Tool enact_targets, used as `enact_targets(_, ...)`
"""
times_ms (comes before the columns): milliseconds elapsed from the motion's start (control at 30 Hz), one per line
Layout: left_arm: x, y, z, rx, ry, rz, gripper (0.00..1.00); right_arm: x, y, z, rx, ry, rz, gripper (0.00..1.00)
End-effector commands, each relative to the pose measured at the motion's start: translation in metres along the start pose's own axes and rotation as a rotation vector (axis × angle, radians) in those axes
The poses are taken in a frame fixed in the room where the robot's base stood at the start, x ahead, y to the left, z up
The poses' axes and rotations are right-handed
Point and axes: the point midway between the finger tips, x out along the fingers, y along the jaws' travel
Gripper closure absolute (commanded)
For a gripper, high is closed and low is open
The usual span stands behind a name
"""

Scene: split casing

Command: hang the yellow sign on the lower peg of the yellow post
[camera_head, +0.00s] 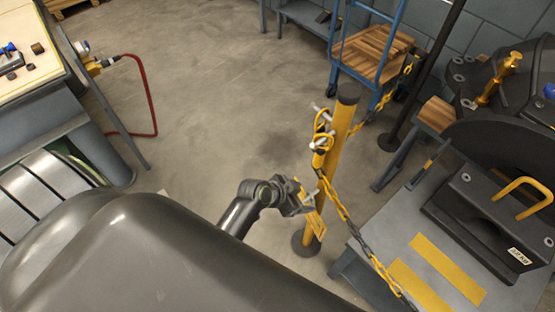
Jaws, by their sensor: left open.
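The yellow post (336,150) with a dark cap stands upright on a round dark base in the middle. Two pale pegs stick out of its left side: an upper peg (319,107) and a lower one (317,146). Yellow loops or chain links hang around them. My left gripper (308,197) is just below the pegs, close to the post's left face, and is open. A small yellow plate with dark marks, apparently the yellow sign (317,225), shows just below the gripper against the post. What holds it is too small to tell. My right gripper is out of view.
A yellow and dark chain (340,205) runs from the post down to the right. A grey table (437,262) with yellow strips and dark casing parts stands at the right. A blue cart (368,50) stands behind. Open floor (220,100) lies left of the post.

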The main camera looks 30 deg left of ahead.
Motion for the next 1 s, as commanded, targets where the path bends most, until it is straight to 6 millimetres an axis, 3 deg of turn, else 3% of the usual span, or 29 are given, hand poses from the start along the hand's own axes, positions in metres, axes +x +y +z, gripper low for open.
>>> enact_targets(500, -0.100, 0.000, 0.000, 0.002, 0.000, -0.001, 0.30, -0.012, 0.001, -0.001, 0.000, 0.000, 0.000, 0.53)
enact_targets(700, -0.118, 0.000, 0.000, 0.000, 0.000, 0.001, 0.30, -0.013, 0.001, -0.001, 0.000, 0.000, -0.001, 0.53)
enact_targets(1000, -0.121, 0.000, 0.000, -0.001, 0.000, 0.001, 0.30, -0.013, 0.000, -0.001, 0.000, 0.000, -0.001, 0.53)
